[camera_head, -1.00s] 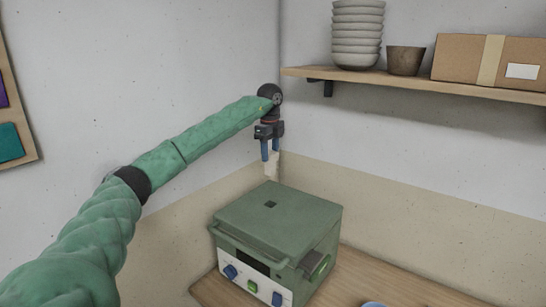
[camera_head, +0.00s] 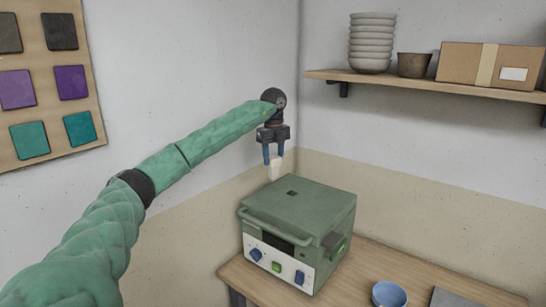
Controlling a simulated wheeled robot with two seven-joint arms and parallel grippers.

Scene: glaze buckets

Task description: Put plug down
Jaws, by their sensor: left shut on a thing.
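My left gripper (camera_head: 273,157) points down with its blue fingers shut on a small pale plug (camera_head: 274,171). The plug hangs between the fingertips, behind and above the back left part of the green kiln's lid in the picture. The green kiln (camera_head: 300,208) stands on the wooden table with its lid closed. A small dark square hole (camera_head: 292,192) shows in the lid's top, apart from the plug. My right gripper is not in view.
The wooden table (camera_head: 245,277) has a blue bowl (camera_head: 389,294) and a dark grey slab (camera_head: 455,299) to the kiln's right. A wall shelf (camera_head: 430,89) holds stacked bowls (camera_head: 371,43), a brown pot (camera_head: 414,64) and a cardboard box (camera_head: 465,63). A board of coloured tiles (camera_head: 93,98) hangs at left.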

